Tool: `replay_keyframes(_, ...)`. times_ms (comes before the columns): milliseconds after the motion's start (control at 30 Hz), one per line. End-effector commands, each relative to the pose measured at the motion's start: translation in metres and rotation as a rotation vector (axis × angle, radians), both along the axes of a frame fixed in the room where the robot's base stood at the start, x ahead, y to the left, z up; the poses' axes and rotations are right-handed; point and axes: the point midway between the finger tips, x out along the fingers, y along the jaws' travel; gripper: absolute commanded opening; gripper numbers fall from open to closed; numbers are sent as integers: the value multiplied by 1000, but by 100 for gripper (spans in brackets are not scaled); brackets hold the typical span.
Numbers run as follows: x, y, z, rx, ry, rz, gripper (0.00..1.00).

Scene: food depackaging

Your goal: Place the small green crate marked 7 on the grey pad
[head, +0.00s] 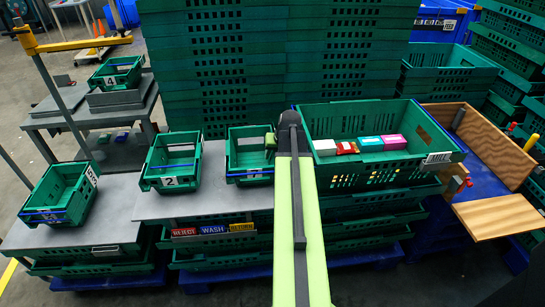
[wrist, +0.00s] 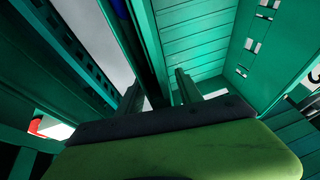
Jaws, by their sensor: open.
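A small green crate (head: 236,152) with a blue front edge and a partly readable label, perhaps 7, stands on the grey tabletop in the middle. My arm hides part of its right side. My gripper (head: 272,140) is at that crate's right side. In the wrist view my gripper (wrist: 158,95) is open, with green slatted walls close around it. A dark wall edge (wrist: 150,50) runs between the two fingers; I cannot tell if they touch it. A grey pad (head: 116,98) at the back left lies under the crate marked 4 (head: 117,72).
Crate 2 (head: 172,165) stands left of the middle crate, another small crate (head: 60,193) farther left. A large green crate (head: 325,118) with small boxes is close on the right. Tall green stacks (head: 225,60) block the back. Bare grey tabletop (head: 120,200) lies at the left.

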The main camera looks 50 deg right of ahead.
Motion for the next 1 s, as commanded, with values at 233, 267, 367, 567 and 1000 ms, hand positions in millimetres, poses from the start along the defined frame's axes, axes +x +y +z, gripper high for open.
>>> replay_keyframes(233, -11, 4, 34, 0, 0, -1, 43)
replay_keyframes(267, -14, 4, 40, 0, 0, -1, 43)
replay_keyframes(367, -22, 8, 62, 0, -1, -1, 43)
replay_keyframes(567, -41, 13, 103, 0, -1, -2, 43)
replay_keyframes(1000, -48, 15, 111, 0, 0, -1, 43)
